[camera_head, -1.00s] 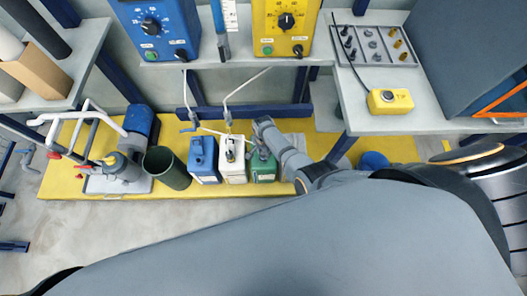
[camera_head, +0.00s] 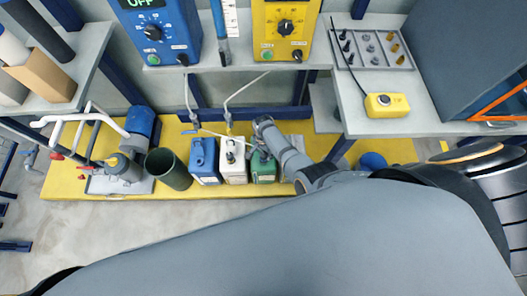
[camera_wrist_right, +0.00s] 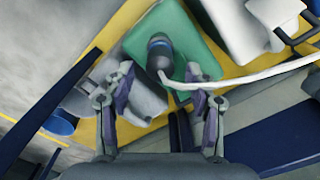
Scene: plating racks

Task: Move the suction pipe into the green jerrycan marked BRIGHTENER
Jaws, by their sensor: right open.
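The green jerrycan (camera_head: 263,173) stands at the right end of a row of three, partly hidden by my right arm. It also shows in the right wrist view (camera_wrist_right: 190,45). The suction pipe (camera_wrist_right: 159,56) has a dark head with a blue band and sits at the green jerrycan's mouth; its depth inside is hidden. A pale hose runs from it to the right. My right gripper (camera_wrist_right: 159,74) is open, its fingers apart on either side just short of the pipe head, not visibly touching it. The BRIGHTENER marking is not readable. My left gripper is out of view.
A white jerrycan (camera_head: 233,173) and a blue jerrycan (camera_head: 205,170) stand left of the green one on the yellow platform (camera_head: 70,183). A dark open bin (camera_head: 172,177) stands further left. A shelf with blue and yellow control boxes (camera_head: 285,28) overhangs behind.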

